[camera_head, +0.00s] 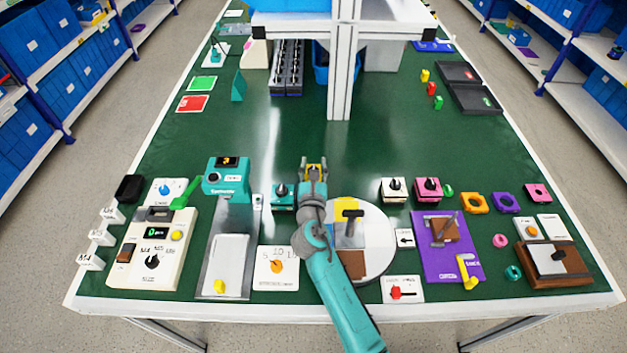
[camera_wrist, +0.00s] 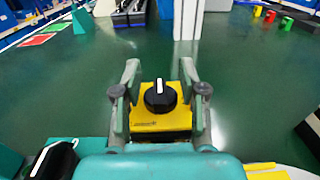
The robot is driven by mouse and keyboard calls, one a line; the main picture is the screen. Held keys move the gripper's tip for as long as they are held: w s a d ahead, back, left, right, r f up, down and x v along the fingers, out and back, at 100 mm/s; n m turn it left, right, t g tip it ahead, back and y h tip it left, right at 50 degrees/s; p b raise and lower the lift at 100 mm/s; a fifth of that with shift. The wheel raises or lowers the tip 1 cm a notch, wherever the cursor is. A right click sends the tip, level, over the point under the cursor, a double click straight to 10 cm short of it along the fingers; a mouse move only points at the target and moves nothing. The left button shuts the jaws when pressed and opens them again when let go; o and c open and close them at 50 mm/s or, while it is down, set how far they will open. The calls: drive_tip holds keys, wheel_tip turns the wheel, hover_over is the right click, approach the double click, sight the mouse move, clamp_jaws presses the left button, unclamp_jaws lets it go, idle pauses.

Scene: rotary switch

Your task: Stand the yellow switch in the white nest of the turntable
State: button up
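The yellow switch (camera_wrist: 160,118) has a black knob with a white mark and sits upright between the fingers of my gripper (camera_wrist: 160,105) in the wrist view. Both fingers close against its sides. In the head view my gripper (camera_head: 313,168) is beyond the turntable, to its upper left, with a little yellow showing between the fingers. The turntable (camera_head: 380,245) is a round white disc with a yellow patch (camera_head: 345,205) at its far side and a brown patch near its front. A dark T-shaped handle stands on it. My arm covers its left part, and I cannot clearly make out the white nest.
A teal switch (camera_head: 283,195) stands close left of my arm. A white switch (camera_head: 393,189) and a pink switch (camera_head: 428,189) stand right of it, behind the turntable. A purple board (camera_head: 440,268) lies right of the turntable. The green table beyond my gripper is clear up to the white post (camera_head: 341,75).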

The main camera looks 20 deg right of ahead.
clamp_jaws()
drive_tip(key=shift+r, duration=0.1)
drive_tip(key=shift+r, duration=0.5)
wheel_tip(320, 180, up, 2)
drive_tip(key=shift+r, duration=0.1)
drive_tip(key=v, duration=3.2)
drive_tip(key=shift+r, duration=0.25)
